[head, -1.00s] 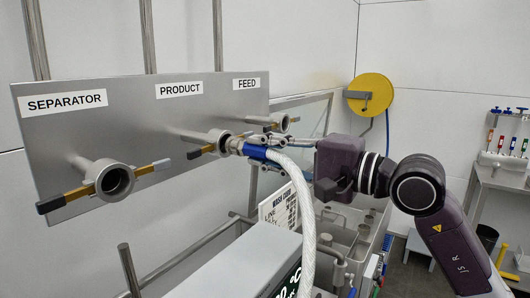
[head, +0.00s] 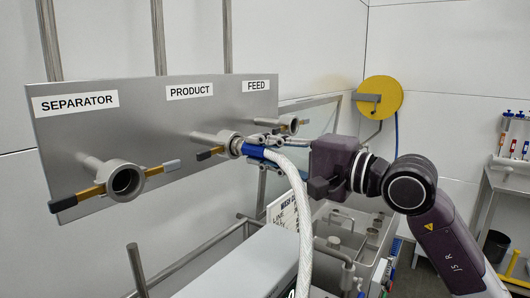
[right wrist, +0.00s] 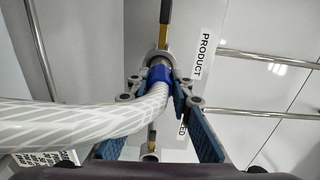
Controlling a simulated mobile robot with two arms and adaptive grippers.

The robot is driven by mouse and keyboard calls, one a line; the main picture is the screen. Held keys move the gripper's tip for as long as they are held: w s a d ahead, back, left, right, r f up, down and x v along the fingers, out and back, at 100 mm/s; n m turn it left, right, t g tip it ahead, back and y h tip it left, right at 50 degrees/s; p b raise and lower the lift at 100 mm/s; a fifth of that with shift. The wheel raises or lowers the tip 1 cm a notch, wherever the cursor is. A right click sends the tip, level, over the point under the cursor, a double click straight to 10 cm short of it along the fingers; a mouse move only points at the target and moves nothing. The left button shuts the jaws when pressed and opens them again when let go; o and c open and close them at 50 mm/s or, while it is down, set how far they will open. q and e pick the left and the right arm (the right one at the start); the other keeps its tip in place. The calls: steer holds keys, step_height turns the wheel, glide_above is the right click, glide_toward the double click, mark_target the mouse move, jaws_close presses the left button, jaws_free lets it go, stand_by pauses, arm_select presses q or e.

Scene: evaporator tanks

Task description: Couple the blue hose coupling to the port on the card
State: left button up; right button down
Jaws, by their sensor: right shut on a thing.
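The blue hose coupling (head: 255,152) has a metal front end and a white braided hose (head: 303,215) hanging from it. My right gripper (head: 268,146) is shut on the coupling, coming from the right. In the right wrist view the blue coupling (right wrist: 160,74) sits between the fingers, in line with the PRODUCT port. The coupling's front is at the mouth of the PRODUCT port (head: 208,138); I cannot tell whether it is seated. The SEPARATOR port (head: 123,180) is open and empty. The card (head: 283,212) is partly hidden by the hose, its port name unreadable. My left gripper is not in view.
The FEED port (head: 290,126) is behind the gripper on the same steel panel (head: 150,118). Ports carry handles with yellow-brown bars. Steel tanks and pipes (head: 345,245) stand below. A yellow hose reel (head: 380,97) hangs on the back wall.

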steer(key=shift+w+a, duration=0.25)
steer(key=shift+a, duration=0.1)
steer(key=c, duration=1.7)
jaws_free()
steer(key=shift+o, duration=0.2)
steer(key=v, duration=1.2)
